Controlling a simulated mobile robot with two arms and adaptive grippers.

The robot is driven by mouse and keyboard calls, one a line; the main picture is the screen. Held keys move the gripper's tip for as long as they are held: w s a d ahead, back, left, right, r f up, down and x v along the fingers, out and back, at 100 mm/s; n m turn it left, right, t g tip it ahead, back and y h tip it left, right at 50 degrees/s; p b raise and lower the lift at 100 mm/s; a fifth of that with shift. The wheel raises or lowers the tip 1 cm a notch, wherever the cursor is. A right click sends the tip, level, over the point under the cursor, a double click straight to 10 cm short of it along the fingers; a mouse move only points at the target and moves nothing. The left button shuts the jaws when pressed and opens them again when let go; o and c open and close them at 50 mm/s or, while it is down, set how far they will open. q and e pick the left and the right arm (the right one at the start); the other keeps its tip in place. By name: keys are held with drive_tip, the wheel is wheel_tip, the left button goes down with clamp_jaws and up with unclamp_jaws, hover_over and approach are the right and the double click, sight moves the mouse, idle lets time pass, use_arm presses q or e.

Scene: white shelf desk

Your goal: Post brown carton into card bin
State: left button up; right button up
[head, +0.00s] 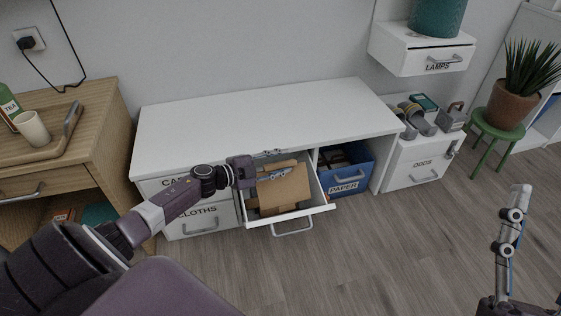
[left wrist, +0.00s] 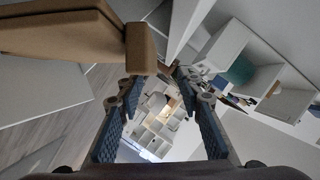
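The brown carton (head: 284,189) is a flat-sided tan box, tilted in the opening of the pulled-out white drawer (head: 327,208) in the middle of the desk. The drawer looks to be the card bin; its front label cannot be read. More brown pieces lie under the carton. My left gripper (head: 274,164) is at the drawer's back left, at the carton's upper edge. In the left wrist view its fingers (left wrist: 163,110) are spread with nothing between them, and brown card (left wrist: 140,48) shows beyond the left finger. My right gripper (head: 518,192) is at the lower right, away from the desk.
The white desktop (head: 250,115) overhangs the drawer. A blue PAPER bin (head: 362,176) is right of it, and the CLOTHS drawer (head: 205,222) is left. An ODDS drawer unit (head: 412,175) and a plant on a green stool (head: 500,120) stand further right. The front floor is clear.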

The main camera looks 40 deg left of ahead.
use_arm(q)
drive_tip(key=v, duration=1.2)
drive_tip(key=shift+a, duration=0.1)
idle(0.5)
